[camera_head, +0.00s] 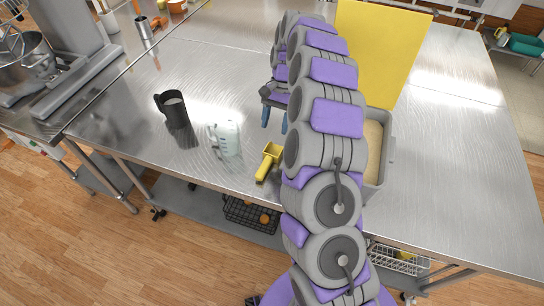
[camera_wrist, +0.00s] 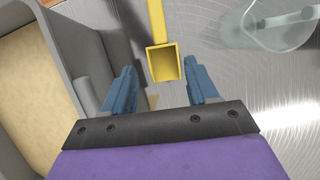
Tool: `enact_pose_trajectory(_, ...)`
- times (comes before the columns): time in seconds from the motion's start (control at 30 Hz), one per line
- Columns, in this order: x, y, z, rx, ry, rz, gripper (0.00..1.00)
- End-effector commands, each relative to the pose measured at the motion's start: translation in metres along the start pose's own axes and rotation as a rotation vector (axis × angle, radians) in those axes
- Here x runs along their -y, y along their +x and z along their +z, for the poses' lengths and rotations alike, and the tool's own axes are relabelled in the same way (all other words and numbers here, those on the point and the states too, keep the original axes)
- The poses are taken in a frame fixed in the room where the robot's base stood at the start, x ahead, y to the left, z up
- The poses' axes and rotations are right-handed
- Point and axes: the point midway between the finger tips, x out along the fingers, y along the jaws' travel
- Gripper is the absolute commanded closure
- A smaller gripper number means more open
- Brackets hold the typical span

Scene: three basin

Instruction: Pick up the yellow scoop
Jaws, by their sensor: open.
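The yellow scoop (camera_head: 269,162) lies on the metal table near its front edge, just left of my arm in the head view. In the wrist view the scoop (camera_wrist: 164,62) shows its hollow cup between and beyond my fingertips, with its handle running away to the top edge. My gripper (camera_wrist: 161,88) is open and empty, with one blue finger on each side of the scoop's cup. In the head view my gripper (camera_head: 274,117) is above the table, behind the scoop. I cannot tell the exact gap to the scoop.
A grey bin (camera_head: 378,180) of pale grainy material stands right of the scoop, partly hidden by my arm; its wall is close to my left finger in the wrist view (camera_wrist: 93,75). A clear measuring jug (camera_head: 225,139) and black pitcher (camera_head: 173,110) stand left. A yellow board (camera_head: 380,50) rises behind.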

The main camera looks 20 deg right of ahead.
Motion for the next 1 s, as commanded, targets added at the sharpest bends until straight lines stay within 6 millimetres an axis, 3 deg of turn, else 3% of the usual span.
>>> enact_pose_trajectory(0.3,0.0,0.059,0.0,0.002,0.0,0.0,0.42)
enact_pose_trajectory(0.67,0.001,0.08,0.003,0.001,-0.001,-0.001,0.42)
enact_pose_trajectory(1.0,0.001,0.123,0.012,0.002,0.0,-0.001,0.42)
